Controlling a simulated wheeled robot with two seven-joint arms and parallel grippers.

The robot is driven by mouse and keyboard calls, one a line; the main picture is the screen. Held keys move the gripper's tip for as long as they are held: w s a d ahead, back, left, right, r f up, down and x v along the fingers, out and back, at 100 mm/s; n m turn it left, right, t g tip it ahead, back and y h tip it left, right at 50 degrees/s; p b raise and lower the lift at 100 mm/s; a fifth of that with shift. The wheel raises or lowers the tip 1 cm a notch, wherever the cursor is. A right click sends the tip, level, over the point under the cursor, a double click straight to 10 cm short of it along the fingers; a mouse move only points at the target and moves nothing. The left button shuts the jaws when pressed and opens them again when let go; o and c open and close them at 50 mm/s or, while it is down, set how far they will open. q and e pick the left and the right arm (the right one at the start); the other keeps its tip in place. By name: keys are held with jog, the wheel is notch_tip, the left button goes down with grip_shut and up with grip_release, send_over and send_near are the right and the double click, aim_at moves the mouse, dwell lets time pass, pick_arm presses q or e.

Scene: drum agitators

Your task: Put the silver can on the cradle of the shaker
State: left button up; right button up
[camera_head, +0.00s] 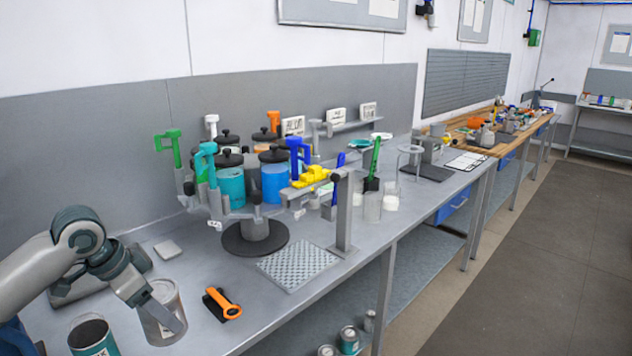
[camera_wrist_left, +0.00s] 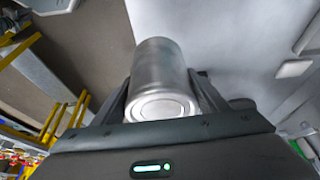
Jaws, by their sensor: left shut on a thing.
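The silver can (camera_head: 158,328) is a plain metal cylinder at the bench's near left in the head view. My left gripper (camera_head: 168,312) is shut on it, with a finger across its side. In the left wrist view the can (camera_wrist_left: 160,72) lies between the two fingers of my left gripper (camera_wrist_left: 160,92), with one round end facing the camera. I cannot tell whether the can touches the bench. I cannot tell for sure which thing is the shaker's cradle. My right gripper is not in view.
An open teal-labelled can (camera_head: 92,338) stands left of the silver can. An orange-handled tool (camera_head: 224,304) lies to its right. A round carousel (camera_head: 256,238) with lidded pots and coloured clamps stands behind. A perforated plate (camera_head: 298,264) with a post (camera_head: 345,215) is right of it.

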pick_arm(q)
jog(key=s+d+n+y, duration=0.1)
jog(key=s+d+n, duration=0.1)
jog(key=d+n, duration=0.2)
jog(key=s+d+f+n+t+y, duration=0.1)
jog(key=s+d+n, duration=0.1)
jog(key=d, duration=0.9)
jog(key=shift+f+n+y, duration=0.3)
jog(key=shift+n+y, duration=0.1)
jog(key=shift+n, duration=0.5)
jog(key=shift+w+d, duration=0.1)
jog(key=shift+d, duration=0.05)
dwell(0.9)
